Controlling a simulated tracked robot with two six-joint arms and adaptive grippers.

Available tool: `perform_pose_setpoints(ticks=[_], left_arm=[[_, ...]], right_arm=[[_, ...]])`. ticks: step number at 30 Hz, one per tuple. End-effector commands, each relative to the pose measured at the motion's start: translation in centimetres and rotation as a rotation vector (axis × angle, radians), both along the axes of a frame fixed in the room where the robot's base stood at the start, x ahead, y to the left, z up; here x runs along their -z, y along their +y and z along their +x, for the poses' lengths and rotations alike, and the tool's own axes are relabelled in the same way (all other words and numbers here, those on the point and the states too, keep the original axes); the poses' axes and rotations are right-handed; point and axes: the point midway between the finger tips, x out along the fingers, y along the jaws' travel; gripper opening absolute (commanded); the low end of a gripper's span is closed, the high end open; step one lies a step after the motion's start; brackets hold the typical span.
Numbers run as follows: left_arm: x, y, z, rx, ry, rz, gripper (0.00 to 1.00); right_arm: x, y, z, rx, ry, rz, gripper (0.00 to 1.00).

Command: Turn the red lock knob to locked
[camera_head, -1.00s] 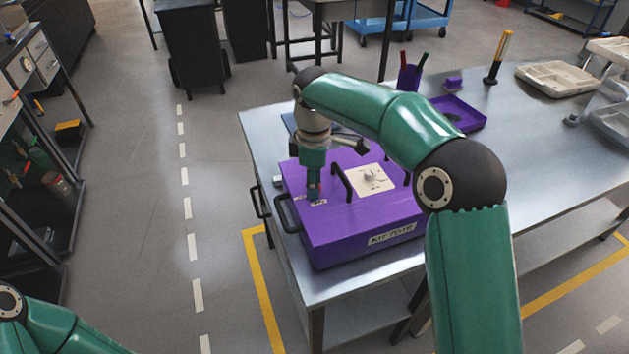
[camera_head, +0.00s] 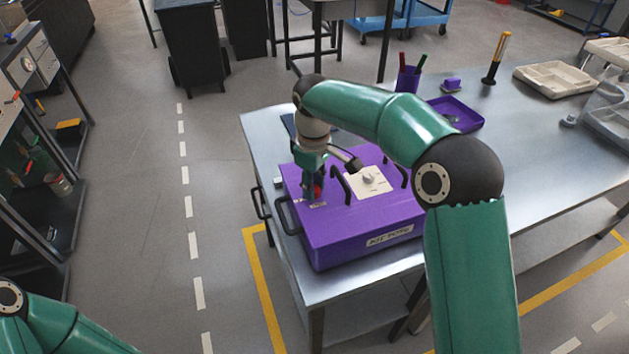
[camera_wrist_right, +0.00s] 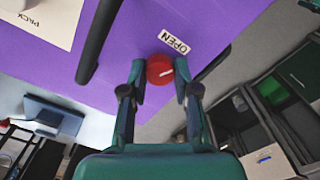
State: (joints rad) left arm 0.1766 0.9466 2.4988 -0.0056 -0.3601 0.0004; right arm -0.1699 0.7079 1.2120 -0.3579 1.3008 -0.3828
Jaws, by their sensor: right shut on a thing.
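The red lock knob (camera_wrist_right: 160,69) sits on top of the purple case (camera_head: 345,233); it also shows in the head view (camera_head: 318,189). My right gripper (camera_wrist_right: 159,75) points down at it, one finger on each side, and is shut on it. A pale pointer mark shows on the knob's face. An OPEN label (camera_wrist_right: 174,42) lies beside it; the pointer is not clearly aimed at that word. Another label (camera_head: 317,204) by the knob is too small to read in the head view. My left gripper is out of view; only part of the left arm shows.
Black handles stand on the case, one (camera_head: 341,186) close to my right gripper. The metal table (camera_head: 545,160) holds a purple tray (camera_head: 461,117), a pen cup (camera_head: 408,78) and a beige tray (camera_head: 556,80).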

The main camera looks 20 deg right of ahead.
Motion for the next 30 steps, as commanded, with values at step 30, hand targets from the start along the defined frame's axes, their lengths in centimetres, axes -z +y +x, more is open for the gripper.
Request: perform_pose_setpoints(ticks=[30], left_arm=[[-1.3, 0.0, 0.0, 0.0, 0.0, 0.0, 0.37]], right_arm=[[0.0, -0.1, 0.0, 0.927, 0.0, -0.002, 0.0]])
